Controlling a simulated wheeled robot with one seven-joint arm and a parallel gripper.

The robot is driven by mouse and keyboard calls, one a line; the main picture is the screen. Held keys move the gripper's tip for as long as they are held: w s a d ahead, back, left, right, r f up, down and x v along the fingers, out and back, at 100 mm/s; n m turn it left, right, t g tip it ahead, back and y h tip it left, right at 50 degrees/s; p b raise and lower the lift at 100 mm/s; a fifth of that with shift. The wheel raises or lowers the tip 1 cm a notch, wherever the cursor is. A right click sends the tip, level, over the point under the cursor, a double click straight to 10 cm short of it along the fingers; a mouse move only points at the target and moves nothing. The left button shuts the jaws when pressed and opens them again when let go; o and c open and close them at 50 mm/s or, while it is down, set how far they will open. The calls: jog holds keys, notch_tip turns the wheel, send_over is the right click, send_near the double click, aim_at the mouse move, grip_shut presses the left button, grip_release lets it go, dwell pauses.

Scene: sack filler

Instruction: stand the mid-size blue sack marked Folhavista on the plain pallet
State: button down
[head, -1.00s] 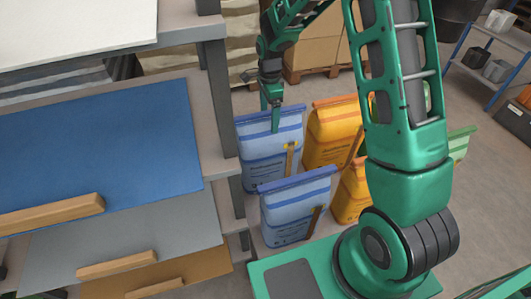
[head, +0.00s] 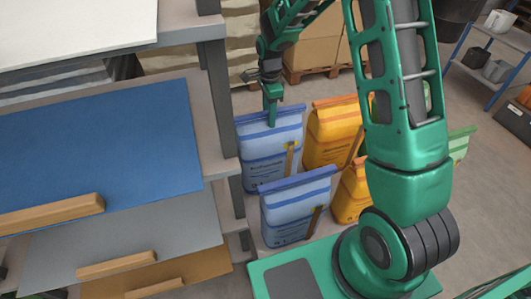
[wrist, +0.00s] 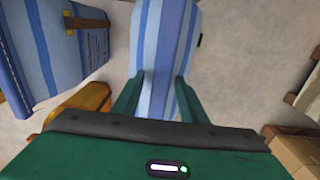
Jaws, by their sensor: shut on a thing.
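Two blue sacks with pale bands stand on the floor in the head view, a back one (head: 266,160) and a front one (head: 297,212). Their printed names are too small to read. My gripper (head: 271,116) is at the top of the back blue sack. In the wrist view my gripper (wrist: 156,88) has a finger on each side of a blue striped sack (wrist: 165,40) and is shut on it. Another blue sack (wrist: 60,55) shows at the left there. A wooden pallet (head: 315,71) lies under cardboard boxes; I cannot tell which pallet is the plain one.
Orange sacks (head: 332,133) stand right of the blue ones, and part of a green sack (head: 460,146) shows farther right. A shelf (head: 490,50) stands at the far right, beyond open floor.

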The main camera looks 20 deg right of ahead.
jog(key=shift+w+r, duration=0.1)
jog(key=shift+r, duration=2.65)
